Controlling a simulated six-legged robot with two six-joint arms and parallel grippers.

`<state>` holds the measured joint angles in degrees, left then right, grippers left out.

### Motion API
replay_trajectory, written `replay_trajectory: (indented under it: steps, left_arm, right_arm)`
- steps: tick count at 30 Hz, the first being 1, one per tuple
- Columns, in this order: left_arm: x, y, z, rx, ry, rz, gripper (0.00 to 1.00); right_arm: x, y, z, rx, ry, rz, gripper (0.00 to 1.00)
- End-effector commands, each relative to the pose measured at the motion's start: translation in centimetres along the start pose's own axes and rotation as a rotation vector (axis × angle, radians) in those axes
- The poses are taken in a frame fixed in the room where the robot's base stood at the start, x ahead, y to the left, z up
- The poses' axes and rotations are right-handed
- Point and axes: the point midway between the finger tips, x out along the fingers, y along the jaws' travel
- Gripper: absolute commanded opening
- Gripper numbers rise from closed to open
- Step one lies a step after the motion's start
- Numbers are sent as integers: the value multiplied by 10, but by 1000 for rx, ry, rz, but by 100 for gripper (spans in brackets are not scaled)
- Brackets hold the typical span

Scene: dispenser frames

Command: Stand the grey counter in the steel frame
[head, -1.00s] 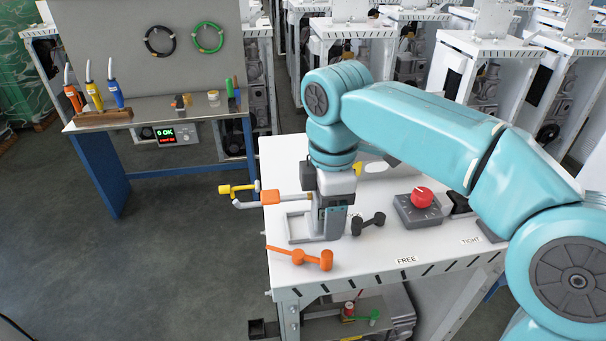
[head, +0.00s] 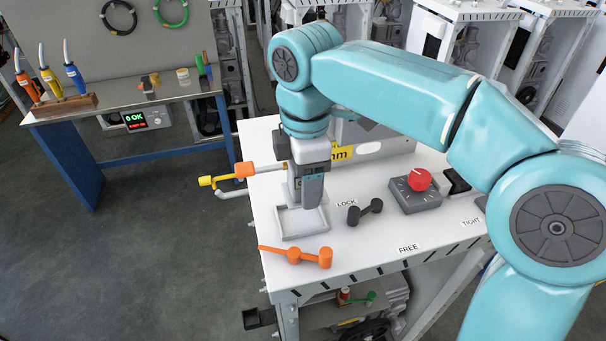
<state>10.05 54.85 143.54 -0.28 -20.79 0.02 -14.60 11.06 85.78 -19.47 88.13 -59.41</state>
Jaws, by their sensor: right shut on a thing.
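My right gripper (head: 308,172) points down over the left part of the white table and is shut on the grey counter (head: 313,190). Most of the counter is hidden by the jaws; a dark face with a teal patch shows. The steel frame (head: 300,237) is a low, open rectangle on the table. The gripper and counter are at its back right part in the picture. I cannot tell whether the counter touches the frame or hangs just above it. My left gripper is not in view.
An orange lever (head: 297,255) lies in front of the frame, and a black lever (head: 364,211) is to its right by LOCK. A red knob (head: 419,180) is farther right. A yellow-ended pipe (head: 227,178) juts out left. The table's (head: 350,245) front middle is clear.

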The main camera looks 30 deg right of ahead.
Motion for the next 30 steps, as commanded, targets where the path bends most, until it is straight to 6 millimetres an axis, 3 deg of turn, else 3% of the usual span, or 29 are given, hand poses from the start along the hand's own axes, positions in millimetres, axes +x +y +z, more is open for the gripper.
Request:
replay_trajectory:
  steps: [8,19,30]
  left_arm:
    - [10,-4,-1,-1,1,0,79]
    - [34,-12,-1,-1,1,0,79]
    - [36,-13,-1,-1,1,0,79]
  right_arm:
    - [14,-1,0,-1,1,0,20]
    - [48,0,0,0,0,0,20]
    - [52,1,0,0,1,0,20]
